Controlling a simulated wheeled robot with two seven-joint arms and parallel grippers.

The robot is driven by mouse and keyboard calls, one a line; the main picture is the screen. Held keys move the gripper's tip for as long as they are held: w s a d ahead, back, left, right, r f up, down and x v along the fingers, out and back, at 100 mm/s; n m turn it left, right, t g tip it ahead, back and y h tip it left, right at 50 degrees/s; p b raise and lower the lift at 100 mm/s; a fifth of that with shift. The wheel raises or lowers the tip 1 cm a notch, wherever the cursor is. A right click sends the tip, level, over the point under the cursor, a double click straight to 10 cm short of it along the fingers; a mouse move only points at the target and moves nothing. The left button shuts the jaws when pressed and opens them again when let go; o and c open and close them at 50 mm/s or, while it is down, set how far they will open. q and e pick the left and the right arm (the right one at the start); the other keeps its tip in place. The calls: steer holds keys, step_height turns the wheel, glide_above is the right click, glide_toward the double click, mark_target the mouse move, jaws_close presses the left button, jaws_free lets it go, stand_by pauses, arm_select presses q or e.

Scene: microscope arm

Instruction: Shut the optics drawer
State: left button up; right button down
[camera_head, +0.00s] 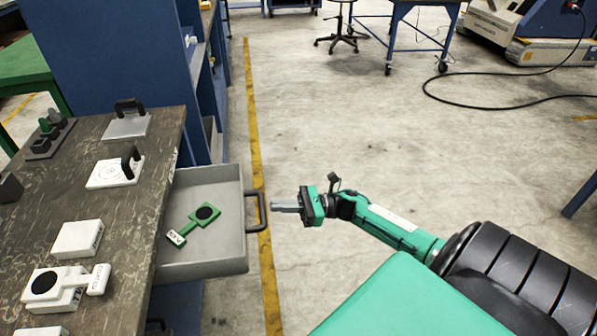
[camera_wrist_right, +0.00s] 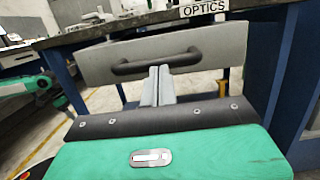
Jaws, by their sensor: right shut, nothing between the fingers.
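The optics drawer (camera_head: 228,245) is pulled out from under the dark worktop in the head view. A green tool with a black disc (camera_head: 205,213) and a white tag lies inside it. Its dark handle (camera_head: 262,211) faces my right gripper (camera_head: 275,207), which is shut and empty, its fingers pointing at the handle with a small gap or touching; I cannot tell which. In the right wrist view the grey drawer front (camera_wrist_right: 215,50) and handle (camera_wrist_right: 155,64) lie straight ahead of the shut fingers (camera_wrist_right: 158,75), below an OPTICS label (camera_wrist_right: 204,8).
The worktop (camera_head: 110,220) holds several white blocks and plates, two with dark handles (camera_head: 131,108). A blue cabinet (camera_head: 110,55) stands behind the drawer. The concrete floor (camera_head: 340,110) right of the drawer is clear, with a yellow line (camera_head: 252,110). A stool (camera_head: 340,38) stands far back.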

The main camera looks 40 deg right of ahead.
arm_select(q)
steer(key=shift+f, duration=0.3)
arm_select(e)
steer(key=shift+w+a+r, duration=0.1)
steer(key=shift+w+a, duration=0.2)
steer(key=shift+a, duration=0.2)
